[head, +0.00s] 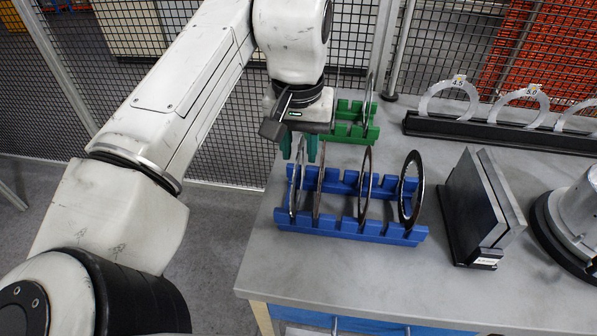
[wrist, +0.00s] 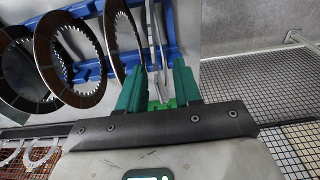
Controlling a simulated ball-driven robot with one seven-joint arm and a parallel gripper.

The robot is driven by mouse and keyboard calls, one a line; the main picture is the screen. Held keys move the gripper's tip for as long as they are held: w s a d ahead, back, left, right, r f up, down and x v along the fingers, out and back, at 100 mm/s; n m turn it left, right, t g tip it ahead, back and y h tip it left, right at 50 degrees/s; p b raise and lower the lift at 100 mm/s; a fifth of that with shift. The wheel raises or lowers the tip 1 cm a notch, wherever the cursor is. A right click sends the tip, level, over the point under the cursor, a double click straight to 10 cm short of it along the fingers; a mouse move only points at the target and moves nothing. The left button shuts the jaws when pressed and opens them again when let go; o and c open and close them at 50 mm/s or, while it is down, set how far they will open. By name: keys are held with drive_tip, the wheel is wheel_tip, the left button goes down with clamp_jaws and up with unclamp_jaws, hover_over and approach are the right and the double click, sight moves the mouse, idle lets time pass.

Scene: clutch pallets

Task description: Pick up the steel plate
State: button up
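The steel plate (head: 294,190) is a thin silver ring. It stands on edge in the leftmost slot of the blue rack (head: 352,229). In the wrist view the steel plate (wrist: 158,40) shows nearly edge-on. My gripper (head: 304,152) points down over the left end of the rack. In the wrist view my gripper's green fingers (wrist: 160,72) are apart, one on each side of the plate's near edge, with gaps showing between. The plate's lower part is partly hidden by the rack.
Darker friction discs (head: 319,185) (head: 365,188) (head: 411,190) stand in the same rack to the right. A green rack (head: 350,130) is behind. Dark blocks (head: 482,205) stand at right. White rings (head: 449,98) line a black rail. The front left tabletop is clear.

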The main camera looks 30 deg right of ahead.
drive_tip(key=shift+f, duration=0.45)
clamp_jaws()
idle(1.1)
